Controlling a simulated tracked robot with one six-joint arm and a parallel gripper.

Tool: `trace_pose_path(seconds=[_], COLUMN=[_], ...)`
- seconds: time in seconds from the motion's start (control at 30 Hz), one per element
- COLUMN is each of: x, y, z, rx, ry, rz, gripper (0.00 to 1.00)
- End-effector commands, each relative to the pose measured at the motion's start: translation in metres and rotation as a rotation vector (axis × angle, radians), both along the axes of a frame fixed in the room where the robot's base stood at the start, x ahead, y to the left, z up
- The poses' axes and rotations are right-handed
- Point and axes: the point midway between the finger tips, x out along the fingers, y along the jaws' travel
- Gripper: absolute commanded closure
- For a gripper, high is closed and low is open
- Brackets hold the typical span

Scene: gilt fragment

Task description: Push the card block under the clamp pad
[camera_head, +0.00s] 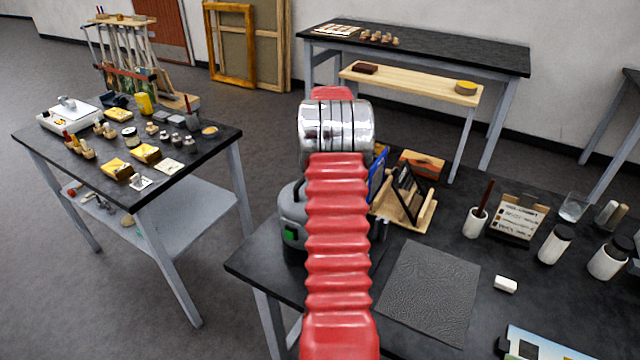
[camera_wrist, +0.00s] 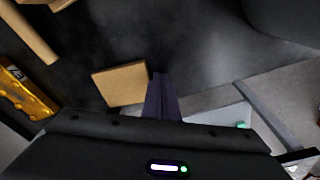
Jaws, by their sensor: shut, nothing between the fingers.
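A tan, flat-topped block (camera_wrist: 120,84), which looks like the card block, lies on the dark surface in the wrist view. My gripper (camera_wrist: 162,78) shows there as narrow dark fingers, shut with nothing between them. The fingertips are just right of the block's right edge; I cannot tell whether they touch it. I cannot make out a clamp pad in either view. In the head view, my red-sleeved arm hides the gripper and the block.
In the wrist view, wooden bars (camera_wrist: 32,32) and an ornate gold piece (camera_wrist: 22,92) lie left. In the head view, a wooden rack (camera_head: 408,212), grey textured mat (camera_head: 430,290), white block (camera_head: 505,284) and brush cup (camera_head: 476,222) occupy the bench. Another table (camera_head: 215,150) stands left.

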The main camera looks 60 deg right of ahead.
Motion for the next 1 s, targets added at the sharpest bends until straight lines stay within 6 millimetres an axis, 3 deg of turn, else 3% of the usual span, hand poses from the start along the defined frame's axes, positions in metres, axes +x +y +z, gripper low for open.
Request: trace_pose_path(seconds=[1.0], x=[0.001], y=[-0.018], z=[0.000], rx=[0.000], ry=[0.000], rz=[0.000], gripper=[1.00])
